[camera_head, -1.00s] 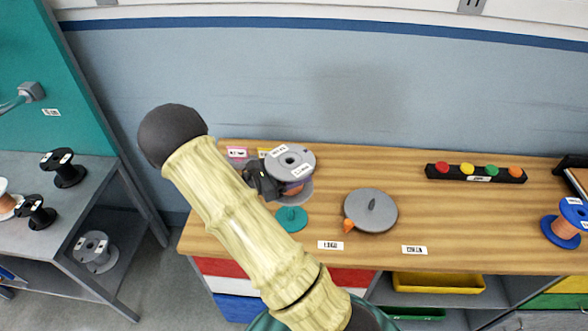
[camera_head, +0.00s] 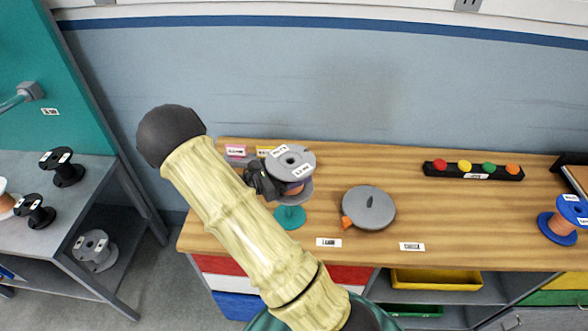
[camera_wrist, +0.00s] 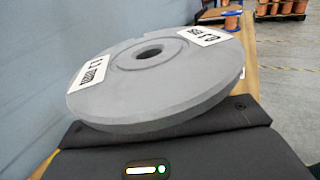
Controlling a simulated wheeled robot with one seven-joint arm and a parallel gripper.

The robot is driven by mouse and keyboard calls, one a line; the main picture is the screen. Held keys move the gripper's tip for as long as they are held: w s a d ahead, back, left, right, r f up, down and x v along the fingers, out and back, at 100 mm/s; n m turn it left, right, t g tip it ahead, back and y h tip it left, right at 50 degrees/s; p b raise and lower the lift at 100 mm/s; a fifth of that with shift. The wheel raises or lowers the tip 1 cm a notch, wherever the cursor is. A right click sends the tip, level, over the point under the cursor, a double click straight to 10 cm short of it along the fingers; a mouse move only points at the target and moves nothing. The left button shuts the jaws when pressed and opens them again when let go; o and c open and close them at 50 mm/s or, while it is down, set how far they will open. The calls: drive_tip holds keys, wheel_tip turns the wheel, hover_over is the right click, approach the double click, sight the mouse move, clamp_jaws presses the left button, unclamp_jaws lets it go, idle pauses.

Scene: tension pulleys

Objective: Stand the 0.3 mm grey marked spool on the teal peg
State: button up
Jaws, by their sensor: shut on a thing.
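A grey spool (camera_head: 291,160) with white labels and copper-coloured winding is held by my gripper (camera_head: 265,183) above the wooden bench. In the wrist view its grey top flange (camera_wrist: 150,80) fills the middle, with a centre hole and two labels; the print is too blurred to read surely. The dark jaws (camera_wrist: 160,150) lie under the flange. The teal peg's round base (camera_head: 289,218) stands on the bench just below the spool. The top of the peg is hidden behind or under the spool, so I cannot tell whether they touch.
A grey disc with a dark pin and orange knob (camera_head: 368,208) sits right of the teal base. A black strip with coloured buttons (camera_head: 473,170) lies at the back right. A blue spool (camera_head: 565,220) stands far right. Black spools (camera_head: 62,167) stand on the left table.

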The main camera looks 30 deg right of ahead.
drive_tip(key=shift+w+a+r, duration=0.1)
drive_tip(key=shift+w+a, duration=0.05)
drive_tip(key=shift+a, duration=0.15)
wheel_tip(320, 180, down, 6)
drive_tip(key=shift+b, duration=0.45)
idle(5.1)
drive_tip(key=shift+f, duration=0.5)
drive_tip(key=shift+f+b, duration=0.4)
drive_tip(key=shift+f, duration=0.65)
idle(0.3)
